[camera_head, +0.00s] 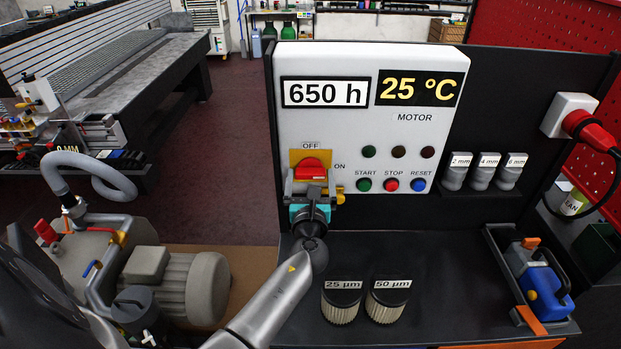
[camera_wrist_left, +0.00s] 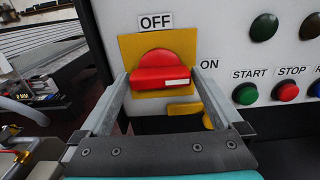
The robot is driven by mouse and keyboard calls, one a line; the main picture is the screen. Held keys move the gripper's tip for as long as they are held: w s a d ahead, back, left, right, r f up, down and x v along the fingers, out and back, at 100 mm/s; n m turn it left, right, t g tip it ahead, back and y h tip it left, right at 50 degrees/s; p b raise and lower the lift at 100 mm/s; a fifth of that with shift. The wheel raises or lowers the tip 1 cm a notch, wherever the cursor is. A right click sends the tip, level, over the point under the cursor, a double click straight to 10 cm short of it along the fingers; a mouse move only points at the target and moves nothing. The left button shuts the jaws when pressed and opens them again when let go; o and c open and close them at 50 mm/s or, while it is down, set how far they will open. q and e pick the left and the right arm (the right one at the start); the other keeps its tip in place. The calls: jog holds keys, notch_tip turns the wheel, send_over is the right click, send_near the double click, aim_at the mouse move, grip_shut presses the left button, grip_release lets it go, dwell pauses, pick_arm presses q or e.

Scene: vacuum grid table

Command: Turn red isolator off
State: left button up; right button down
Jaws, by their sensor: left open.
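The red isolator (camera_head: 311,168) is a rotary knob on a yellow plate (camera_head: 296,158) at the lower left of the white panel. OFF is printed above it and ON to its right. In the left wrist view the red knob (camera_wrist_left: 160,70) sits between my fingers, its grip bar nearly level with a white mark at its right end. My left gripper (camera_head: 311,187) is open around the knob; its fingers (camera_wrist_left: 160,92) stand on both sides, and I cannot tell whether they touch it. My right gripper is not in view.
START (camera_head: 364,185), STOP (camera_head: 391,185) and RESET (camera_head: 418,185) buttons lie just right of the isolator. Two filters (camera_head: 342,304) stand on the black shelf below. A blue pump (camera_head: 545,290) sits at the right. A motor with pipes (camera_head: 180,285) stands at the lower left.

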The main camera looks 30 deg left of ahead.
pick_arm(q)
jog(key=c, duration=1.1)
jog(key=shift+o, duration=0.2)
jog(key=n+b, duration=0.2)
jog(key=n, duration=0.2)
jog(key=shift+f, duration=0.15)
jog(key=n+b, duration=0.3)
jog(key=n, duration=0.2)
jog(key=n+b, duration=0.2)
jog(key=n, duration=0.2)
jog(key=shift+n, duration=0.4)
jog(key=shift+n+b, duration=0.8)
jog(key=shift+n, duration=1.2)
